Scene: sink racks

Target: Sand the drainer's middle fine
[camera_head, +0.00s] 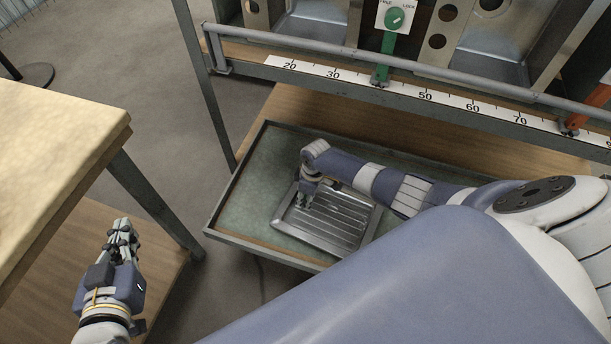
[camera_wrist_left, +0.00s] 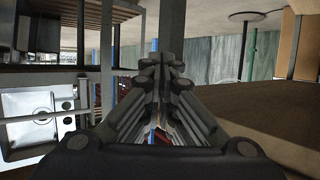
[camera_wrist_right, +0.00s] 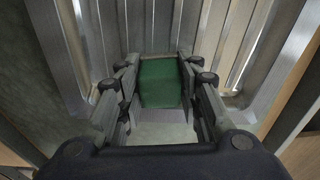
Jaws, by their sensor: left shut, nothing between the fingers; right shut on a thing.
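The drainer (camera_head: 342,226) is a metal sheet with raised ribs and a rim, lying on the green surface of a tray-like bench. In the right wrist view the drainer's ribs (camera_wrist_right: 215,28) run away from my right gripper. My right gripper (camera_head: 303,203) points down over the drainer's left part. In the right wrist view it is shut on a green block (camera_wrist_right: 160,83), which is over the ribs; I cannot tell whether it touches them. My left gripper (camera_head: 122,232) is shut and empty, left of the bench; its closed fingers also show in the left wrist view (camera_wrist_left: 160,68).
The green-topped bench (camera_head: 262,165) has a raised metal edge. A wooden table (camera_head: 50,130) stands at the left, near my left gripper.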

